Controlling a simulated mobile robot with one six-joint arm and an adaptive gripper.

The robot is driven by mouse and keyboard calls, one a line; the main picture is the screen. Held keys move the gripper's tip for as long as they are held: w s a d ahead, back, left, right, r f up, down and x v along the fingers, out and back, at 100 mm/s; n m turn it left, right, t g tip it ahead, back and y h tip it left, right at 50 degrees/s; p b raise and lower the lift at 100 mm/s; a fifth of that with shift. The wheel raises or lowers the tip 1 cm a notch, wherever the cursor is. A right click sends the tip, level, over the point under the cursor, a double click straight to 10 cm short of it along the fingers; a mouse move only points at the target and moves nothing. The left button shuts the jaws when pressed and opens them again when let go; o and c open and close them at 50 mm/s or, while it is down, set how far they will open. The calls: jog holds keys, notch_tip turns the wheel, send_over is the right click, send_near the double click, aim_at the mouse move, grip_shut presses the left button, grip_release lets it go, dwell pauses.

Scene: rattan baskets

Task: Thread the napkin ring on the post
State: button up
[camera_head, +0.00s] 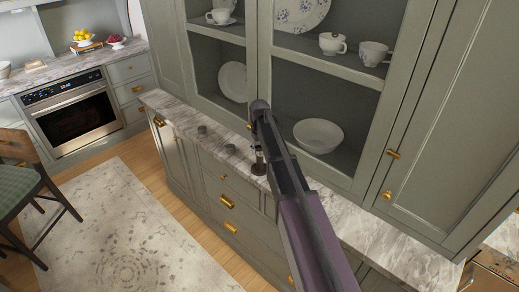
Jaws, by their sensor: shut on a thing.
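My gripper (258,158) points down over the marble counter, below the dark end of my arm, in front of the glass-fronted cabinet. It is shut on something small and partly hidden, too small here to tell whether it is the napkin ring. Two small grey round pieces stand on the counter to its left: one farther left (202,130) and one closer to the gripper (229,148). I cannot tell which of these, if either, is the post or a ring.
The narrow marble counter (172,106) runs below the cabinet, with drawers (232,191) under it. The cabinet holds a white bowl (318,135), plates and cups. My arm covers part of the counter to the right. An oven (75,112) and a chair (28,190) are at left.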

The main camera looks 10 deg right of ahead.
jog(key=shift+f, duration=0.25)
dwell(0.3)
jog(key=o, duration=1)
jog(key=shift+r, duration=0.15)
jog(key=shift+r+p, duration=3.85)
jog(key=shift+r, duration=0.05)
jog(key=shift+s, duration=0.1)
jog(key=s+f+m+b, duration=0.1)
jog(key=s+f+b, duration=0.2)
jog(key=s, duration=0.6)
jog(key=s+f+m+b, duration=0.1)
jog(key=s+f+b, duration=0.1)
jog(key=s, duration=0.8)
jog(key=s+f+m+b, duration=0.1)
jog(key=s+f+b, duration=0.2)
jog(key=s, duration=0.7)
jog(key=shift+a+f+b, duration=0.2)
jog(key=shift+f+b, duration=0.1)
